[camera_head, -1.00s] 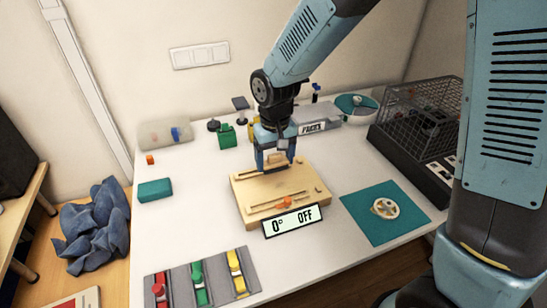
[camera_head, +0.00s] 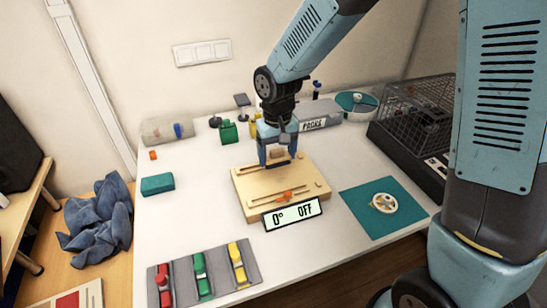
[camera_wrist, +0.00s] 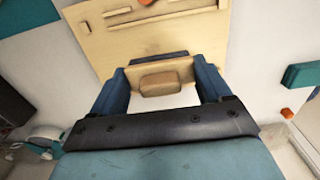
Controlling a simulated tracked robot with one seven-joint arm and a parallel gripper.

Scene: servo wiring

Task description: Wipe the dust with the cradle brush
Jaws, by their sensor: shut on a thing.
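A light wooden cradle board (camera_head: 247,199) with slots and an orange piece (camera_head: 285,196) lies on the white table, behind a display reading "0° OFF" (camera_head: 292,214). My gripper (camera_head: 278,161) is at the board's far edge, pointing down. In the wrist view, my gripper (camera_wrist: 160,72) is shut on a tan wooden block (camera_wrist: 160,80), probably the brush, with a finger on each side. I see no bristles, and I cannot tell whether the block touches the board. I cannot make out any dust.
A teal mat (camera_head: 360,219) with a cream wheel (camera_head: 383,203) lies right of the board. A wire cage (camera_head: 418,108) stands at the back right. A grey tray (camera_head: 245,262) with coloured parts is at the front left. The table around the teal block (camera_head: 157,184) is mostly clear.

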